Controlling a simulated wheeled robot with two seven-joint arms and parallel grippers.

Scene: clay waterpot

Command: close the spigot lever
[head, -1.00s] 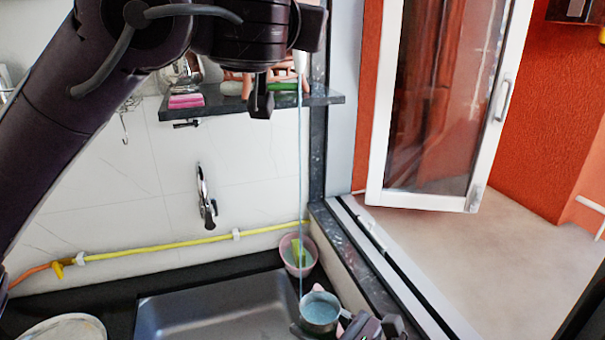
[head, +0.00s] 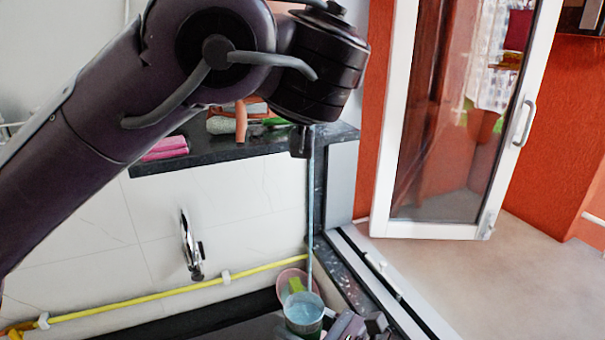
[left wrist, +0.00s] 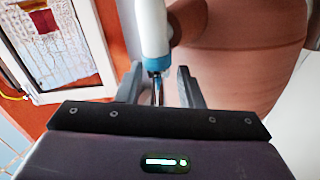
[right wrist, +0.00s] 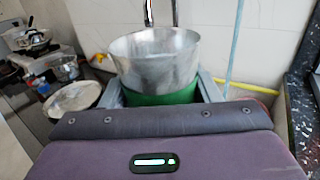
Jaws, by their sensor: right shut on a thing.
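The spigot (left wrist: 154,30) shows in the left wrist view as a white body with a blue ring and a thin metal piece (left wrist: 157,90), apparently the lever, below it. The brown clay pot (left wrist: 240,60) is behind it. My left gripper (left wrist: 158,85) is open, its fingers on either side of the metal piece; contact cannot be told. In the head view my left arm hides the spigot. A thin blue water stream (head: 310,210) falls towards a metal cup (head: 304,314). My right gripper (right wrist: 160,95) is shut on this cup, around its green band (right wrist: 160,96).
A dark shelf (head: 230,150) with small items is behind my left arm. A pink bowl (head: 291,278) stands close behind the cup. A faucet (head: 191,248) and yellow hose (head: 150,296) are on the wall. The open glass door (head: 450,120) is at the right.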

